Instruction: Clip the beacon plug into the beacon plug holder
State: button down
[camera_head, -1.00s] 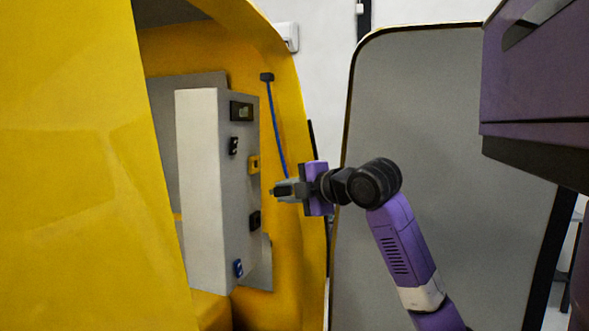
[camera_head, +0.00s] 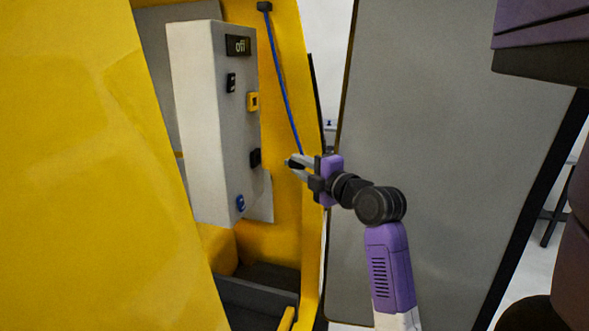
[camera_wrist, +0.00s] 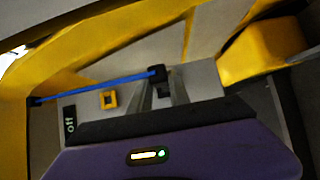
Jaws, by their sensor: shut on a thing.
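The beacon plug (camera_wrist: 157,74) is a small black piece on the end of a blue cable (camera_wrist: 95,87). My gripper (camera_head: 291,163) is shut on it, and the fingers hide part of it. In the head view the cable runs from a black mount (camera_head: 264,7) down to my gripper. A grey-white box (camera_head: 205,120) stands to the left of my gripper, with a gap between. Its narrow face carries a yellow socket (camera_head: 253,102), black sockets (camera_head: 255,157) and a blue socket (camera_head: 240,203). I cannot tell which is the beacon plug holder. The lower black one is nearest my gripper.
A display reading "off" (camera_head: 238,46) sits high on the box. Yellow shell walls (camera_head: 80,160) surround the recess, and a large grey panel (camera_head: 450,150) stands to the right. A dark ledge (camera_head: 258,290) lies below the box.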

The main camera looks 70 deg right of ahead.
jog(key=w+p, duration=0.4)
jog(key=w, duration=0.2)
jog(key=shift+w+a, duration=0.25)
jog(key=shift+w, duration=0.1)
jog(key=shift+w+a+b, duration=0.1)
jog(key=shift+w+b, duration=0.75)
jog(key=shift+b, duration=0.2)
dwell(1.2)
jog(key=shift+w+a+r+b, duration=0.1)
jog(key=shift+w+b, duration=0.25)
jog(key=shift+w, duration=0.05)
dwell(2.4)
jog(key=c, duration=1.1)
grip_release()
jog(key=shift+c, duration=0.2)
jog(key=shift+s, duration=0.15)
jog(key=b+v, duration=0.2)
jog(key=v, duration=0.5)
jog(key=shift+s+a, duration=0.2)
jog(key=shift+s, duration=0.05)
